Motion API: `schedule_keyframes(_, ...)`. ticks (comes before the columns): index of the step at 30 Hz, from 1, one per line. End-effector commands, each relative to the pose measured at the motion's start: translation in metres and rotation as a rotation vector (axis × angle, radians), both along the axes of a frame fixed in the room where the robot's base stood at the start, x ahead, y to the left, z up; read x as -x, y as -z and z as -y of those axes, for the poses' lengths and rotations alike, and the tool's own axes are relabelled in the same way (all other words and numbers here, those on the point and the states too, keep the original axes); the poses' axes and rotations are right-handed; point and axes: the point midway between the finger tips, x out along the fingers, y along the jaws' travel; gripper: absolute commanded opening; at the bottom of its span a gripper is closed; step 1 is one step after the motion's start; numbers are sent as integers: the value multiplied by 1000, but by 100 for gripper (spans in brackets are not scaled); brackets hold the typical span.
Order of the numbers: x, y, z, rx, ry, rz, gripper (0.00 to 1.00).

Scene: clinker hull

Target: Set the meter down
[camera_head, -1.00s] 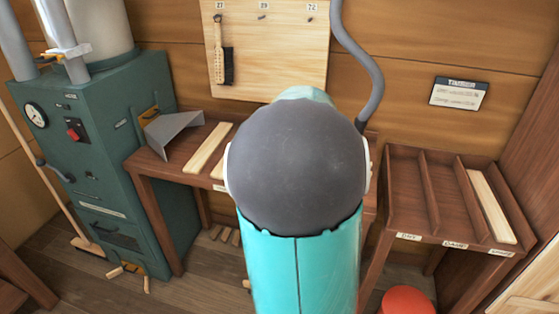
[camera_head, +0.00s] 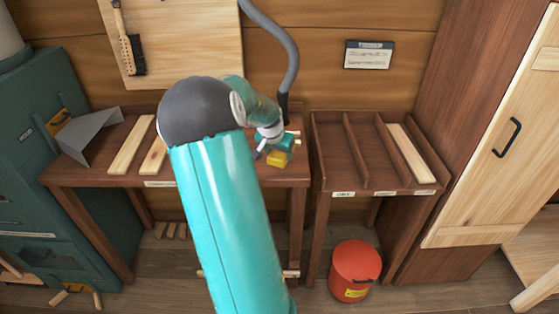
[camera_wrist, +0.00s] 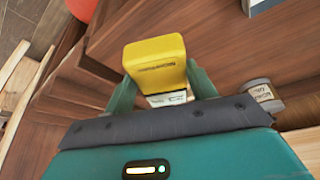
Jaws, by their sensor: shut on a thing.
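The yellow meter (camera_head: 276,159) is in my gripper (camera_head: 283,146) over the right part of the wooden bench (camera_head: 225,178) in the head view. In the wrist view the meter (camera_wrist: 155,62) sits between the two teal fingers of my gripper (camera_wrist: 162,88), which are shut on its sides. A pale label with print shows at the meter's near end. I cannot tell whether the meter touches the bench top or hangs just above it. My arm hides the middle of the bench.
Two pale wood strips (camera_head: 131,145) lie on the bench's left, beside a grey metal scoop (camera_head: 88,134). A divided, labelled rack (camera_head: 362,150) stands to the right, with one strip in its right slot. A red bin (camera_head: 355,270) is on the floor. A grey cylinder (camera_wrist: 262,93) stands near my gripper.

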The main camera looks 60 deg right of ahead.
Motion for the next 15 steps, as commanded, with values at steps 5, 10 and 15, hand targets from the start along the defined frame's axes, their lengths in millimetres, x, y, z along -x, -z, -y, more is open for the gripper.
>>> schedule_keyframes(5,2,14,8,-1,-1,0,29)
schedule_keyframes(10,2,37,8,-1,-1,0,29)
schedule_keyframes(15,1,39,8,1,-1,1,29)
